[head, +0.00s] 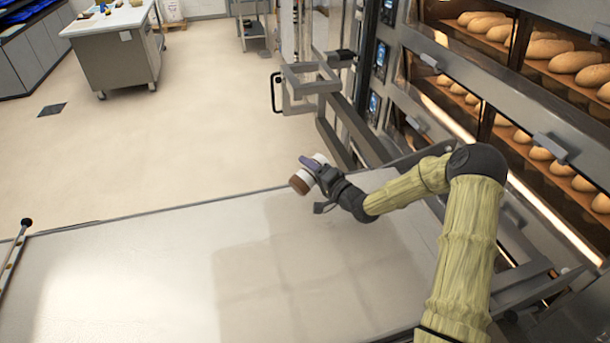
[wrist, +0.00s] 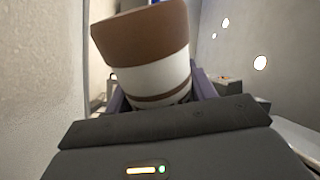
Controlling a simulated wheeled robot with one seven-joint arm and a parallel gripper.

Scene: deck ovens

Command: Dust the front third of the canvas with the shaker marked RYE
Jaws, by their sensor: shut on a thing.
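A shaker (head: 300,184) with a brown end and a white band is held in my gripper (head: 316,168) above the far edge of the canvas. It fills the upper middle of the wrist view (wrist: 142,55), tilted, between the purple fingers (wrist: 205,84). No marking can be read on it. The pale canvas (head: 130,275) lies flat across the lower part of the head view. A greyer, patchy area covers its middle and right, and the left part is brighter. My arm hides some of its right side.
Deck ovens (head: 545,105) with several loaves stand at the right, with metal rails (head: 345,125) jutting out beside them. A rod with a dark knob (head: 26,222) is at the left edge.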

